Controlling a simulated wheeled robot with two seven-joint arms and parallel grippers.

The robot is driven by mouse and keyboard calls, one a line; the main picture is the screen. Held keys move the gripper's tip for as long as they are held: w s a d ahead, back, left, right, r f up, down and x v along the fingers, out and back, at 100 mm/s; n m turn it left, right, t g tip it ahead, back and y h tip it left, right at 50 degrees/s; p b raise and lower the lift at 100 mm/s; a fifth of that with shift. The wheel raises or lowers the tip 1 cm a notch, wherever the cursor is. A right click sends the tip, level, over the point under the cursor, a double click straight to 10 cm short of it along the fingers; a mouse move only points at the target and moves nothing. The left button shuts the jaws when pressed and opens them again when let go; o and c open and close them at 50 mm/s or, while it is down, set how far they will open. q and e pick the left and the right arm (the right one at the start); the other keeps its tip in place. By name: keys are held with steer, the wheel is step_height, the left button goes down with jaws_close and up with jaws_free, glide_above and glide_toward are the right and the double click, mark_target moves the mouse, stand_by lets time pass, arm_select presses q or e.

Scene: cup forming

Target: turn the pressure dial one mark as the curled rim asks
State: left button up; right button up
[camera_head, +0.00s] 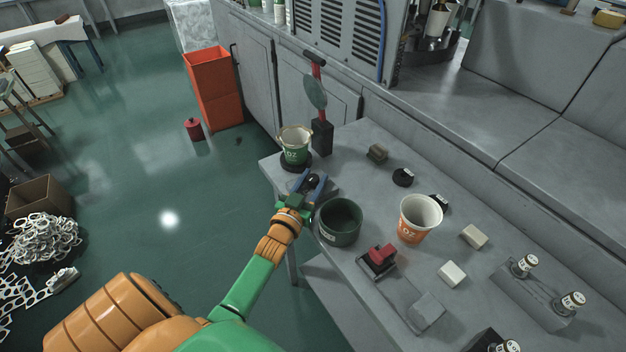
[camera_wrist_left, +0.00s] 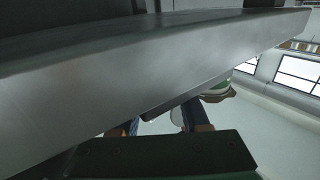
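A green-and-white paper cup (camera_head: 295,146) with a tan rim stands on a dark round base at the table's far left corner. Its rim is too small to read in detail. My left gripper (camera_head: 312,184) is at the table's left edge, just in front of that cup, its fingers apart. A dark round knob (camera_head: 313,181) shows between the fingers; I cannot tell whether it is the pressure dial or whether they touch it. In the left wrist view, the fingers (camera_wrist_left: 160,122) are partly hidden by a grey slab edge, with part of the green cup (camera_wrist_left: 217,92) beyond. My right gripper is not in view.
A dark green bin (camera_head: 340,222) stands close right of my left gripper. A red-handled lever (camera_head: 321,105) rises behind the green cup.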

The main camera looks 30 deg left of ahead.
arm_select(q)
jaws_close()
steer(key=shift+m+h, duration=0.4)
steer(key=shift+m+h+b, duration=0.3)
steer(key=shift+m+h, duration=0.2)
steer(key=shift+h, duration=0.5)
steer(key=shift+a+f+m+h+b, duration=0.1)
steer(key=shift+f+m+h+b, duration=0.1)
steer(key=shift+m+h+b, duration=0.65)
steer(key=m+g+h+b, duration=0.1)
steer(key=m+h+b, duration=0.1)
steer(key=h+b, duration=0.1)
steer(key=m+h+b, duration=0.2)
steer(key=h+b, duration=0.2)
steer(key=shift+f+m+g+h, duration=0.1)
steer(key=shift+m+g+h, duration=0.15)
steer(key=shift+g+h, duration=0.15)
steer(key=shift+r+m+g+h+b, duration=0.25)
steer(key=shift+m+g+h+b, duration=0.25)
steer(key=shift+b, duration=0.6)
